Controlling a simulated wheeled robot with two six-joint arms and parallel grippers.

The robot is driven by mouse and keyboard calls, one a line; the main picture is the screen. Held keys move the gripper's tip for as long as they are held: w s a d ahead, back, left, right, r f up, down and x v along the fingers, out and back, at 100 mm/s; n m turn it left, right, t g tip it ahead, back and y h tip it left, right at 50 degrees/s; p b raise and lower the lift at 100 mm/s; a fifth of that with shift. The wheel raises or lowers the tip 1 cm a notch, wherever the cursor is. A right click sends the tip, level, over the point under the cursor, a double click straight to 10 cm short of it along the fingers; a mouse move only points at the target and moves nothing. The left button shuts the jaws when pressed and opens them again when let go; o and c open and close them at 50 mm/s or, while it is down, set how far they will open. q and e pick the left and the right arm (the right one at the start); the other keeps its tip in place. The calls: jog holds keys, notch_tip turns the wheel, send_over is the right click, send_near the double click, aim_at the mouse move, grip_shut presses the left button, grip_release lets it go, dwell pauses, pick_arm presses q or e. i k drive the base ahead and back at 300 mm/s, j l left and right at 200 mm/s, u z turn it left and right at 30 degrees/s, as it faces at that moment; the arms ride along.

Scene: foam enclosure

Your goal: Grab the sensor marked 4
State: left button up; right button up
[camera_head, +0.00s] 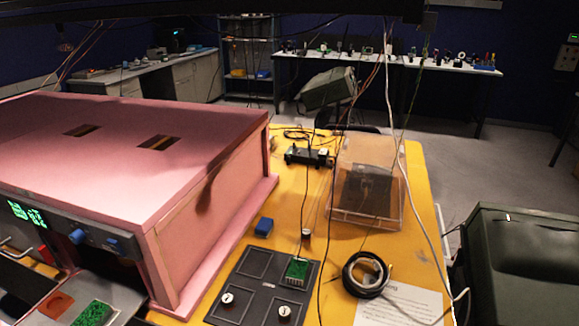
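Two small round white-topped pieces, possibly sensors, sit on a dark board with square outlines (254,302). One is at the board's left (227,298) and the other at its front right (284,312). Each top has a small dark mark, too small to read, so I cannot tell which is marked 4. A similar small cylinder (305,233) stands on the yellow table behind the board. Neither of my grippers is in view.
A pink foam enclosure (215,210) fills the left of the yellow table (300,210). A green circuit piece (297,270) sits on the board. A blue block (264,227), cable coil (365,274), paper sheet (400,305) and clear box (367,185) are nearby. Loose wires hang across the view.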

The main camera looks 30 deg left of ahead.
aim_at(228, 302)
jog(key=u, duration=1.35)
